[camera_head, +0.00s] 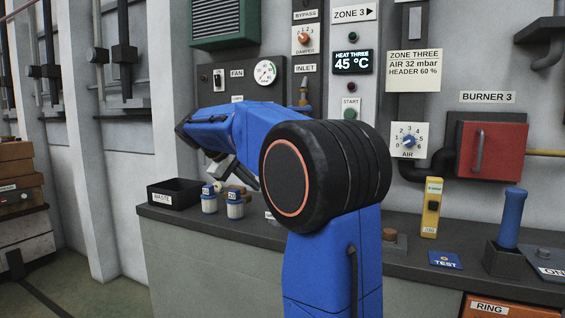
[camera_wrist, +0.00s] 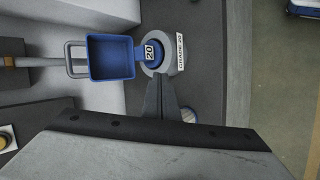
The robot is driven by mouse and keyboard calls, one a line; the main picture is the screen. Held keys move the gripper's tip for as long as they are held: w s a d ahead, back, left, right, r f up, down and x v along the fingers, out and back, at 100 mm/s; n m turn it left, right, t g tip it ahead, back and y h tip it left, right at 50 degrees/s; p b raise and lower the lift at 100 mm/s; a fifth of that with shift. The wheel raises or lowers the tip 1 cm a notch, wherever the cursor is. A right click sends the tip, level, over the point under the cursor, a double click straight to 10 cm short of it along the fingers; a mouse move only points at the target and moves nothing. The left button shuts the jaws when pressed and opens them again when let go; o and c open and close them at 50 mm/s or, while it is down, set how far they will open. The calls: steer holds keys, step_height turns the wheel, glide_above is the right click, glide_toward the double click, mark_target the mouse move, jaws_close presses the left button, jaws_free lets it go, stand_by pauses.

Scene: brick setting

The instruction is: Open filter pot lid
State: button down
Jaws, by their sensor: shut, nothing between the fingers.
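In the wrist view, a round grey pot-like piece (camera_wrist: 176,66) has a pale ring, a label that seems to read "GRADE 20", and a blue part marked "20" (camera_wrist: 151,53) at its middle. A blue square hollow piece (camera_wrist: 110,57) with a grey loop handle (camera_wrist: 73,58) adjoins the blue part on the left. I cannot tell which piece is the lid, or whether it is open. My gripper (camera_wrist: 163,79) is shut and empty, its tips at the near edge of the round piece; contact is unclear. In the head view my arm hides this spot.
Two small blue-and-white jars (camera_head: 209,200) (camera_head: 235,205) stand on the counter (camera_head: 175,217), right of a black waste tray (camera_head: 176,193). Further right are a yellow device (camera_head: 431,207), a TEST card (camera_head: 445,260) and a blue-handled tool (camera_head: 511,217). The wall panel stands behind.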

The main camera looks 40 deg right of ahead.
steer(key=w+d+r+m+g+h, duration=0.25)
steer(key=w+d+g, duration=0.25)
steer(key=w+d, duration=0.4)
steer(key=w+d+r+m+g+h, duration=0.1)
steer(key=w+d+m+g+h, duration=0.2)
steer(key=w+d, duration=0.6)
steer(key=s+d+g+y, duration=0.1)
steer(key=s+d, duration=0.3)
steer(key=s, duration=0.4)
steer(key=shift+s+d+f, duration=0.15)
steer(key=shift+y, duration=0.25)
